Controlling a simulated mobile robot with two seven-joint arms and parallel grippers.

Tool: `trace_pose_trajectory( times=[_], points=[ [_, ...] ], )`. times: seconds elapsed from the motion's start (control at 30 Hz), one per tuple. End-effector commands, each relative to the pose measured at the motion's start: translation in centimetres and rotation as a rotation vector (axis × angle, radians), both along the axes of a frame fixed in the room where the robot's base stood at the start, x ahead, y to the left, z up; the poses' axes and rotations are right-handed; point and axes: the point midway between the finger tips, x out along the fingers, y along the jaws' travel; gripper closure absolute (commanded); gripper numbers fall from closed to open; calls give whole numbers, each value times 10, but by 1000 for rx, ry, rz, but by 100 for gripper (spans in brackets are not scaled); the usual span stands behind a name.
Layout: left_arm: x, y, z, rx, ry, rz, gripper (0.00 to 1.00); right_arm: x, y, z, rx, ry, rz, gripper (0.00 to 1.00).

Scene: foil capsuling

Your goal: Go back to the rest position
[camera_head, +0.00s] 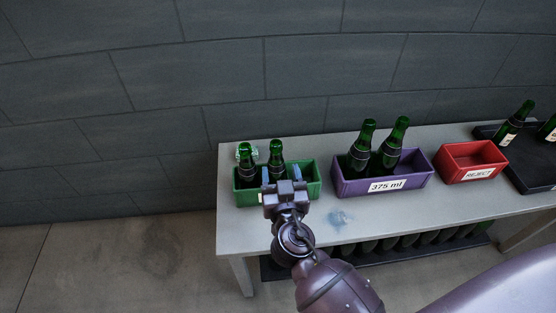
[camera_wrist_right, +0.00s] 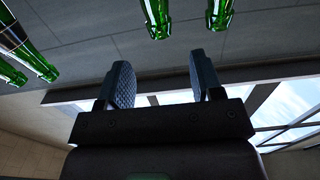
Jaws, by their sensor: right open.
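My right gripper (camera_head: 284,180) is over the front of the green crate (camera_head: 308,184) in the head view. In the right wrist view its two fingers (camera_wrist_right: 165,85) are apart with nothing between them. Two green bottles, one on the left (camera_head: 246,165) and one on the right (camera_head: 276,158), stand in the green crate just behind the gripper. Green bottle necks (camera_wrist_right: 157,15) show beyond the fingertips in the wrist view. The gripper hides part of the crate's front. My left gripper is not in view.
A purple crate (camera_head: 350,188) labelled "375 ml" holds two green bottles. A red REJECT box (camera_head: 462,162) is empty. A dark tray (camera_head: 515,165) with bottles is at the table's right end. The grey table (camera_head: 400,212) is mostly clear in front. Several bottles lie on a lower shelf.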

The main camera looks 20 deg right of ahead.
Motion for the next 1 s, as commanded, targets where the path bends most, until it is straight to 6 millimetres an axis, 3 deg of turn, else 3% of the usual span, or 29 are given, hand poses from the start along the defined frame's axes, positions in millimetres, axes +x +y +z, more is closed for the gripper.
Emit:
trace_pose_trajectory(
  times=[0.17, 0.77, 0.87, 1.0],
  points=[
    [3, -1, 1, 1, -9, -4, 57, -9, 3, 0, 1, 0, 0, 40],
    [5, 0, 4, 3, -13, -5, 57, -11, 1, 1, -3, 5, 0, 40],
    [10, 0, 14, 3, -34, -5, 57, -20, -6, 1, -7, 37, 4, 40],
    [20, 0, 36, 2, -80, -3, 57, -46, -25, -4, -21, 134, 22, 40]
  ],
)
